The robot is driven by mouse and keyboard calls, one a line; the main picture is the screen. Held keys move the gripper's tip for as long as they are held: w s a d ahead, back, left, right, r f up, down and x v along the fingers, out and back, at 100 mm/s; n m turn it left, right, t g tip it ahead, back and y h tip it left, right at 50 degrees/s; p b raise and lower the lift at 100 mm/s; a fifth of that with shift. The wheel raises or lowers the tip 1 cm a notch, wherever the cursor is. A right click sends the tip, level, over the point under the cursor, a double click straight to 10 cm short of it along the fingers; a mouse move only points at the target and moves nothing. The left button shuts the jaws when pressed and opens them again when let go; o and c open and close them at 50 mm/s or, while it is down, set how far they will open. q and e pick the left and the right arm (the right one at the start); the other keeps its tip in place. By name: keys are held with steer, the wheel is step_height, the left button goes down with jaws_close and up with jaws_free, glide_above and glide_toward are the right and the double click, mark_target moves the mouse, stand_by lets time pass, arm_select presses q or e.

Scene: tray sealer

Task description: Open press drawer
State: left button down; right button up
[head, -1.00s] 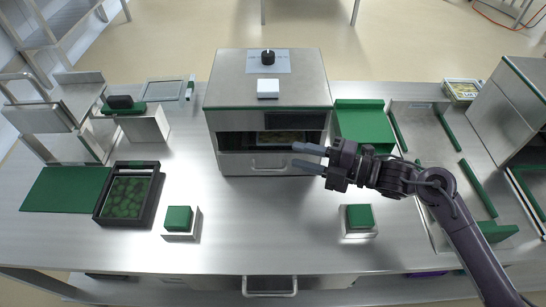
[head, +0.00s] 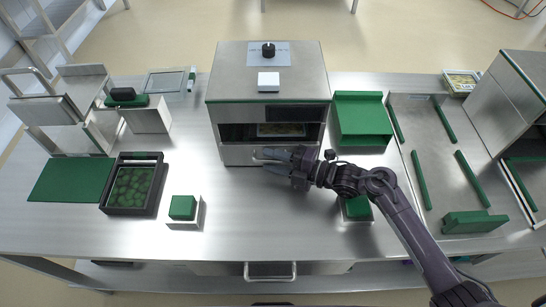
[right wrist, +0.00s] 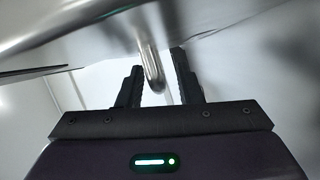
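The press (head: 222,90) is a steel box with a dark opening at the middle back of the bench. Its drawer (head: 234,155) is a low steel front below the opening and looks closed. A tray with yellowish contents (head: 281,130) shows inside the opening. My right gripper (head: 268,160) is at the drawer front and hides part of the handle. In the right wrist view, the handle bar (right wrist: 152,68) stands between the two dark fingers of my right gripper (right wrist: 160,82). The fingers are apart, with gaps beside the bar. My left gripper is not in view.
A green tray (head: 362,120) stands right of the press. Two green-topped blocks (head: 182,207) sit near the front, one partly behind my right arm. A black crate with green contents (head: 110,198) is at left. Another handle (head: 270,277) is below the bench edge.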

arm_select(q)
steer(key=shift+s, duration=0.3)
arm_select(e)
steer(key=shift+a, duration=0.15)
steer(key=shift+c, duration=0.2)
jaws_close()
